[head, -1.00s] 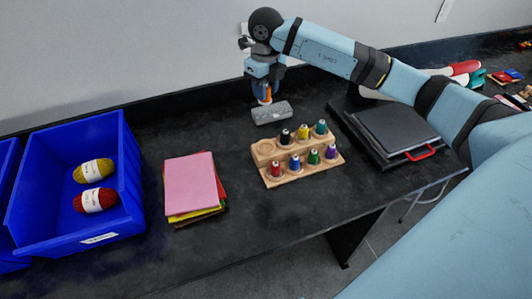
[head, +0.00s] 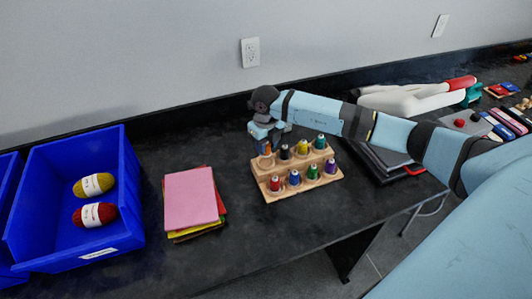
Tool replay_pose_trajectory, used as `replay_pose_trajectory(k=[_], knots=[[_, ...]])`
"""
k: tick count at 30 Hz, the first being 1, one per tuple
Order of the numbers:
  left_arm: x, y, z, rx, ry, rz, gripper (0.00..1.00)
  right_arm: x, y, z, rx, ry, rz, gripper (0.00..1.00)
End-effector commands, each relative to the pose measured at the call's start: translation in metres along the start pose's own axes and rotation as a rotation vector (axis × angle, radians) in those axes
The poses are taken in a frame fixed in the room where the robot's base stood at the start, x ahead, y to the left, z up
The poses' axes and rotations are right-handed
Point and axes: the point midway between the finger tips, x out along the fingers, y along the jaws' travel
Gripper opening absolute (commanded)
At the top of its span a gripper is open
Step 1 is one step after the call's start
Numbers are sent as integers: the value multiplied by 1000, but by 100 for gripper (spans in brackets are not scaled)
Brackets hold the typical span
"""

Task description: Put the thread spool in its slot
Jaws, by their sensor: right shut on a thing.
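The wooden spool rack (head: 299,186) stands on the black table with two stepped rows of coloured thread spools. The spool is upright at the back-left slot. The gripper and spool cover that slot, so I cannot tell whether the spool is seated in it or just above it. My left gripper is out of view.
A stack of coloured sheets (head: 190,199) lies left of the rack. A blue bin (head: 128,188) with two yarn balls is farther left. A dark flat device (head: 378,162) sits right of the rack, under my right arm. The table in front of the rack is clear.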

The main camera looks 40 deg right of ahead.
Motion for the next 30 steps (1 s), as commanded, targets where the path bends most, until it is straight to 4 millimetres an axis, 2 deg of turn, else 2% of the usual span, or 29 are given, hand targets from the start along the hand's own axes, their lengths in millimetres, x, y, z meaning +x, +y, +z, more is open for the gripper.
replay_pose_trajectory(k=[9, 23, 24, 26, 27, 30], knots=[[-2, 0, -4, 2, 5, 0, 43, 40, 0, -1, 0, 2, 0, 11], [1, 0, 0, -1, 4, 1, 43, 48, 0, 0, 0, 0, 0, 11], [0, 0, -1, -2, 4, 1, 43, 47, 0, 0, 0, 0, 0, 40], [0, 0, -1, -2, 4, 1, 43, 47, 0, 0, 0, 1, 0, 54], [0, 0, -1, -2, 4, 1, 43, 47, 0, 0, 0, 1, 0, 59], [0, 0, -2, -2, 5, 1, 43, 47, 0, 0, 0, 1, 0, 59]])
